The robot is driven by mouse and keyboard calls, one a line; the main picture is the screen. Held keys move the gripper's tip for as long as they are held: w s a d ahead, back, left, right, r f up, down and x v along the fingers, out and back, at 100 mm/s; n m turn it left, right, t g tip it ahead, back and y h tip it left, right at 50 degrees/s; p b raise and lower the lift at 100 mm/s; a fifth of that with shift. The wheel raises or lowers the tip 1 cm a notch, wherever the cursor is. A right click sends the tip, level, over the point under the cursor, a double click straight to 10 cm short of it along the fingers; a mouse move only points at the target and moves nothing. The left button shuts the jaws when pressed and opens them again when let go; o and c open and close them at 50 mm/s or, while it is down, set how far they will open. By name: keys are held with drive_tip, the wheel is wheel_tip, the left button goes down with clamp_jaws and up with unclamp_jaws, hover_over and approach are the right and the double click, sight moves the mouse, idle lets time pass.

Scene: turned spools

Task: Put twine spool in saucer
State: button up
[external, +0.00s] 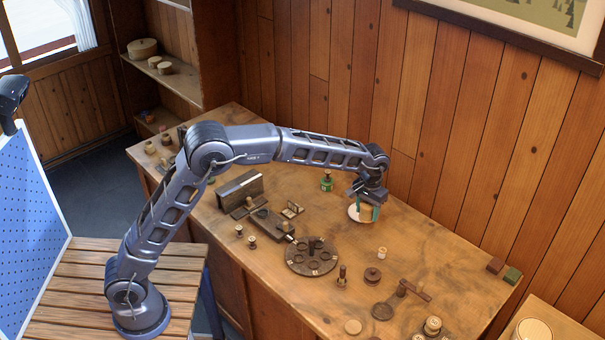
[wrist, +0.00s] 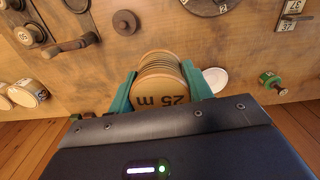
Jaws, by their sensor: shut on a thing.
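The twine spool (wrist: 162,85) is a pale, ribbed cylinder with "25 m" printed on its end. My gripper (external: 366,209) is shut on it, with one teal finger on each side. In the external view the spool (external: 366,213) shows small between the fingers, over or beside the saucer. The saucer (wrist: 218,78) is a plain white disc, partly hidden behind the right finger in the wrist view. In the external view its left rim (external: 352,213) shows beside the spool. I cannot tell whether the spool touches it.
The wooden wall (external: 440,130) rises close behind. Bare tabletop lies right of the saucer.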

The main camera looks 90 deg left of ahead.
drive_tip(key=a+n, duration=0.1)
drive_tip(key=a, duration=2.2)
wheel_tip(320, 180, down, 19)
drive_tip(key=shift+w+d+f, duration=0.1)
drive_tip(key=shift+w+f, duration=0.05)
drive_tip(key=shift+f, duration=0.5)
drive_tip(key=o, duration=1)
wheel_tip(320, 180, up, 13)
drive_tip(key=shift+d+r, duration=0.1)
